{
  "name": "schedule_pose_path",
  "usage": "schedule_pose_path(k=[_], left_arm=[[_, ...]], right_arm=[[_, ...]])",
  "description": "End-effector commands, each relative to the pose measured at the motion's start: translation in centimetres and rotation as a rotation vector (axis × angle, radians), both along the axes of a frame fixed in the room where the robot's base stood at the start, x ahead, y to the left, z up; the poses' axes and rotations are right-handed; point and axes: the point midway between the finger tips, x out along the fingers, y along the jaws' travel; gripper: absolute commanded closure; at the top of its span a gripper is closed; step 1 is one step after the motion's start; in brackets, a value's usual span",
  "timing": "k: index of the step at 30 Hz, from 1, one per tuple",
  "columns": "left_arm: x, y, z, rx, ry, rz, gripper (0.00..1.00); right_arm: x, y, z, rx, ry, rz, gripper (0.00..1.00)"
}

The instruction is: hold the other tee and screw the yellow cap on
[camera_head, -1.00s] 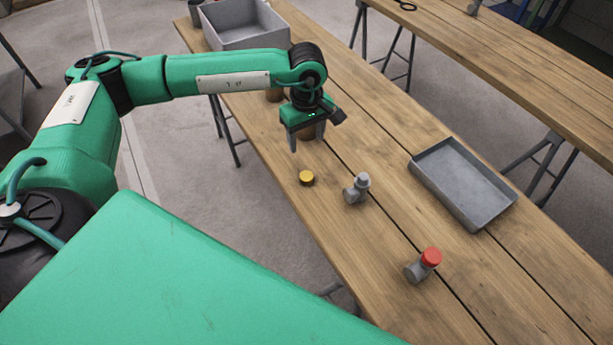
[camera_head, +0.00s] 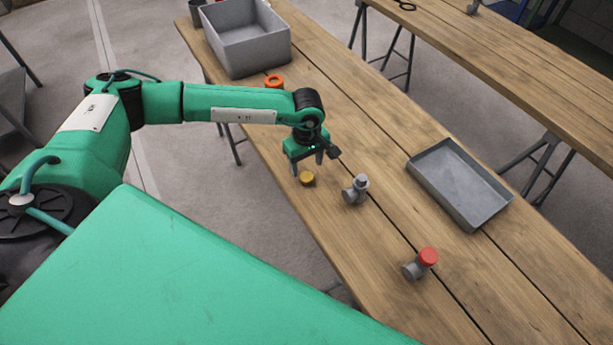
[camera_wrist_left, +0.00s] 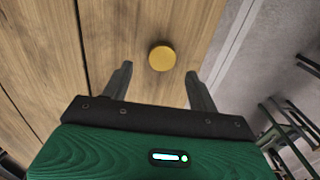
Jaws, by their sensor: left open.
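The yellow cap (camera_head: 307,179) lies on the wooden table near its left edge. It also shows in the left wrist view (camera_wrist_left: 162,58), ahead of and between the two fingers. My left gripper (camera_head: 307,166) is open and empty just above and behind the cap; its fingers also show in the left wrist view (camera_wrist_left: 158,82). A bare grey tee (camera_head: 355,190) stands on the table to the right of the cap. Another grey tee (camera_head: 411,271) nearer me carries a red cap (camera_head: 428,257). My right gripper is not in view.
A shallow grey tray (camera_head: 466,199) sits on the right of the table. A deep grey bin (camera_head: 244,50) and an orange ring-shaped thing (camera_head: 273,81) are at the far end. A second table (camera_head: 500,70) stands beyond. The wood between the tees is clear.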

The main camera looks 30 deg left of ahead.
Motion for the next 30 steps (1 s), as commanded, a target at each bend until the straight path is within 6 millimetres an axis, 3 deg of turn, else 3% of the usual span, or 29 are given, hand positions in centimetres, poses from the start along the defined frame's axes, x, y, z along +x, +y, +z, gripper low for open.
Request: schedule_pose_path(k=[4, 9, 20, 21, 28, 30], left_arm=[[-0.5, -0.2, -1.8, 0.002, 0.005, 0.0, 0.4], [-0.5, -0.2, -4.0, 0.002, 0.003, 0.0, 0.4], [-0.4, -0.2, -4.4, 0.001, 0.0, 0.0, 0.4], [-0.4, -0.2, -4.4, 0.001, 0.0, 0.0, 0.42], [-0.4, -0.2, -4.4, 0.002, 0.001, 0.0, 0.87], [-0.4, -0.2, -4.4, 0.001, 0.0, 0.0, 0.87]], right_arm=[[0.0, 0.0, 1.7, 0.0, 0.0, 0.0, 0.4], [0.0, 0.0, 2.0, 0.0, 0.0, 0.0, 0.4], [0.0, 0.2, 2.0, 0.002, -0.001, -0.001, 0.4], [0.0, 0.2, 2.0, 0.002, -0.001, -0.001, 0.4], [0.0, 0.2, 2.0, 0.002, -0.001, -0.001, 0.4], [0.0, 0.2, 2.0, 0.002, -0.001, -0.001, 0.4]])
